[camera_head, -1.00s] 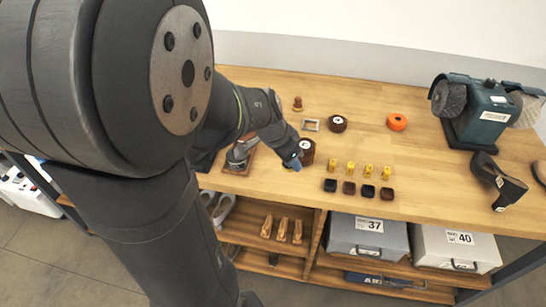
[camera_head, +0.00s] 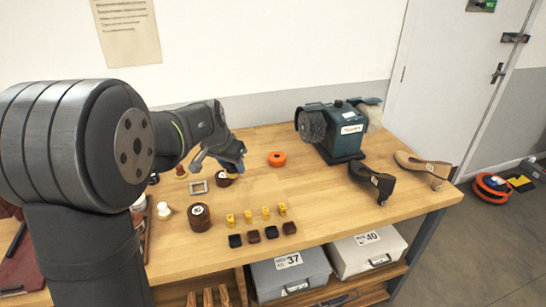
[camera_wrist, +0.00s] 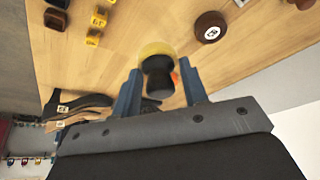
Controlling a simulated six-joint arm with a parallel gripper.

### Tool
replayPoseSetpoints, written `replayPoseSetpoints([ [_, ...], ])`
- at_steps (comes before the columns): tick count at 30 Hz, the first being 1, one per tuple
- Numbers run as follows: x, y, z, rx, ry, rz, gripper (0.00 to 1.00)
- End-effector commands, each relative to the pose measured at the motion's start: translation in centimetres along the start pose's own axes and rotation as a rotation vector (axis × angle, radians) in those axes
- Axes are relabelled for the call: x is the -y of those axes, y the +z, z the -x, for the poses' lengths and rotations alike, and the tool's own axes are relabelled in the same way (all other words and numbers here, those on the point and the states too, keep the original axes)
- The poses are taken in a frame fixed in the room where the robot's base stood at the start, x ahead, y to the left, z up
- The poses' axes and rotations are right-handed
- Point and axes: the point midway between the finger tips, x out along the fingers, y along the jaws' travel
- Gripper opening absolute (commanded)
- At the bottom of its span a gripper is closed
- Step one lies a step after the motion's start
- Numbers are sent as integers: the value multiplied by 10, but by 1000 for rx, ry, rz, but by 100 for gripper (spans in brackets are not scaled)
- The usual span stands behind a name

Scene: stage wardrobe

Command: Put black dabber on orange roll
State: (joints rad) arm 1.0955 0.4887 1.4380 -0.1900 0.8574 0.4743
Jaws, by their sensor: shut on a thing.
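My gripper (camera_wrist: 160,82) is shut on the black dabber (camera_wrist: 158,75), which shows between the blue fingers in the wrist view with a black body and a yellow end facing away. In the head view my gripper (camera_head: 240,163) is above the table, left of the orange roll; I cannot make out the dabber there. The orange roll (camera_head: 277,159) lies flat on the table. In the wrist view only a sliver of the orange roll (camera_wrist: 176,77) shows, mostly hidden behind the dabber and a finger.
A dark roll (camera_head: 223,180) and a metal buckle frame (camera_head: 198,188) lie below my gripper. A brown roll (camera_head: 200,218), yellow tags (camera_head: 248,216) and dark blocks (camera_head: 254,237) stand nearer the front. A green grinder (camera_head: 336,132) and shoe forms (camera_head: 372,182) are right of the orange roll.

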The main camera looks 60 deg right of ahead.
Motion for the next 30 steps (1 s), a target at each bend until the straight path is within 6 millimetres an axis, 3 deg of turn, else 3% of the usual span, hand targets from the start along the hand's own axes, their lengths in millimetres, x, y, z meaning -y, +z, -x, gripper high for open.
replayPoseSetpoints([
  [1,-5,-20,-8,0,-2,5,18],
  [6,-23,-79,-29,1,-21,52,18],
  [15,-71,-165,-68,0,-60,149,18],
  [21,-107,-204,-90,-1,-87,216,18],
  [30,-133,-226,-103,-1,-107,269,18],
])
